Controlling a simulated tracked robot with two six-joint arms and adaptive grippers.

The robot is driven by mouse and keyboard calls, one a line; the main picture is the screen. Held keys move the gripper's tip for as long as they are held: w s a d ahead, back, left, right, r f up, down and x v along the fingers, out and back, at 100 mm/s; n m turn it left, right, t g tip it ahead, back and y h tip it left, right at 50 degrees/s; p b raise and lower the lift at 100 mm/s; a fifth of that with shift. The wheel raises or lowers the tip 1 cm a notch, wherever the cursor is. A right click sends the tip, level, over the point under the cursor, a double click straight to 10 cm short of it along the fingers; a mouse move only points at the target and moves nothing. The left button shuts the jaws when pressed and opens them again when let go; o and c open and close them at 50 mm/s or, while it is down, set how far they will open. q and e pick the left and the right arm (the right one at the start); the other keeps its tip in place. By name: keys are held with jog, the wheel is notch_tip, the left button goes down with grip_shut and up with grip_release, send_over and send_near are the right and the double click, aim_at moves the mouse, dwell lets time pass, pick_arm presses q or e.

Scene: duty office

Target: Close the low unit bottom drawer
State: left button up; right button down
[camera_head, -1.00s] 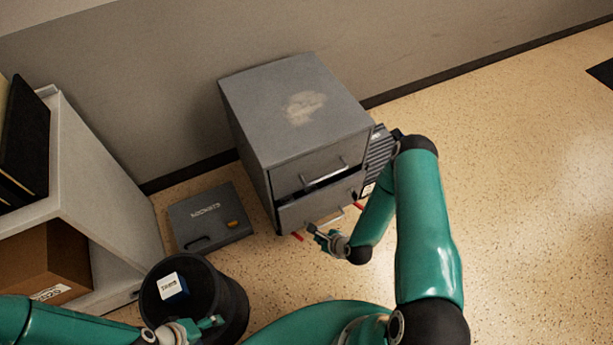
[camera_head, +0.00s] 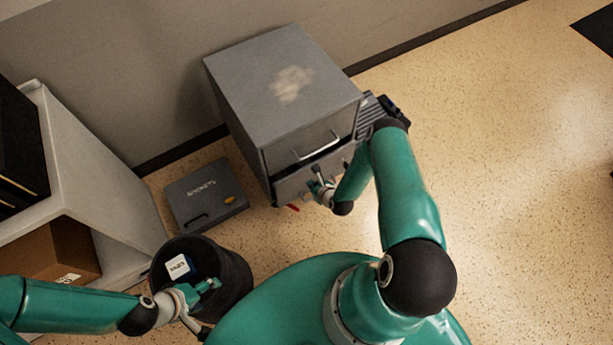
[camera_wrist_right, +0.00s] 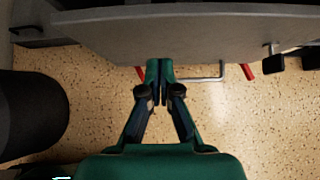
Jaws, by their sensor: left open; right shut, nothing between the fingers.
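The low unit (camera_head: 270,90) is a grey metal cabinet against the wall. Its bottom drawer (camera_head: 287,188) stands out a little, with a dark gap above its front. In the right wrist view a grey panel of the unit (camera_wrist_right: 180,38) spans the top, with a bar handle (camera_wrist_right: 222,72) below. My right gripper (camera_head: 322,187) is shut and empty at the bottom drawer's front; its closed fingers (camera_wrist_right: 159,72) reach the panel's lower edge. I cannot tell whether they touch it.
A black bin (camera_head: 232,278) holding a blue-and-white box (camera_head: 178,266) stands at front left. A grey case (camera_head: 205,195) lies on the floor left of the unit. A pale shelf (camera_head: 95,150) with a cardboard box (camera_head: 55,250) is at far left. Floor at right is clear.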

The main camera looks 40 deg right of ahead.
aim_at(303, 174)
jog(key=shift+w+d, duration=0.15)
jog(key=shift+w, duration=0.9)
jog(key=shift+w+d, duration=0.1)
jog(key=shift+w, duration=0.9)
